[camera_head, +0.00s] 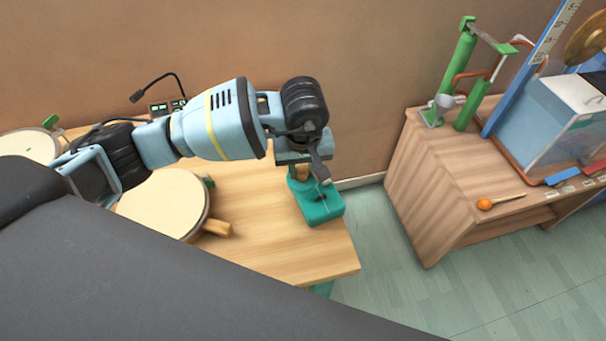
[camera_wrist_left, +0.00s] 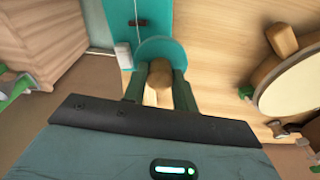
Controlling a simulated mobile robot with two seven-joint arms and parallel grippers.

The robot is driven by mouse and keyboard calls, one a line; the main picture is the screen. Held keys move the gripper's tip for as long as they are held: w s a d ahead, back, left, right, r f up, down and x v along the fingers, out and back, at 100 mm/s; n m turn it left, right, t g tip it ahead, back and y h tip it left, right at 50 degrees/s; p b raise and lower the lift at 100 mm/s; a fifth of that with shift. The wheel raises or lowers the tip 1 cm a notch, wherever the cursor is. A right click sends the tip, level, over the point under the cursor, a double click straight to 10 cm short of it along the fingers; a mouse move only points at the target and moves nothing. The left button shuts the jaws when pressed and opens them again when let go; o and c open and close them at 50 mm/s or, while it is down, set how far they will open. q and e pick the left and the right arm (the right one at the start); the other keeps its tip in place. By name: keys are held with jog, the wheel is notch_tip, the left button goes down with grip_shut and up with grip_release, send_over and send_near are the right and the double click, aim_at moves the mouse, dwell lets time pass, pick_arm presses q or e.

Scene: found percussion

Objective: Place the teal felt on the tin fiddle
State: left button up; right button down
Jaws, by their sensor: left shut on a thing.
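My left gripper (camera_head: 303,170) is over the wooden table and shut on a round wooden knob. In the left wrist view its two dark fingers (camera_wrist_left: 159,88) close around this knob, which stands on a teal disc (camera_wrist_left: 160,49), apparently the teal felt. Beyond the disc is a flat teal body with a thin string along it (camera_wrist_left: 151,17), apparently the tin fiddle; it also shows in the head view (camera_head: 322,208), near the table's right end. The disc overlaps the fiddle's end in the picture; I cannot tell whether they touch. My right gripper is not in view.
A round drum (camera_head: 163,203) with wooden pegs lies on the wooden table (camera_head: 270,248), left of the gripper. A second drum (camera_head: 28,146) is at far left. A floor gap separates a wooden cabinet (camera_head: 440,190) holding green tubes, a clear box and an orange-headed mallet (camera_head: 485,204).

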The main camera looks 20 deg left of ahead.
aim_at(303, 177)
pick_arm(q)
jog(key=shift+w+f, duration=0.25)
jog(key=shift+f, duration=1.55)
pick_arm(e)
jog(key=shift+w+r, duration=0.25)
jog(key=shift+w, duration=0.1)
pick_arm(q)
jog(key=shift+f, duration=0.15)
jog(key=o, duration=1)
jog(key=shift+c, duration=0.2)
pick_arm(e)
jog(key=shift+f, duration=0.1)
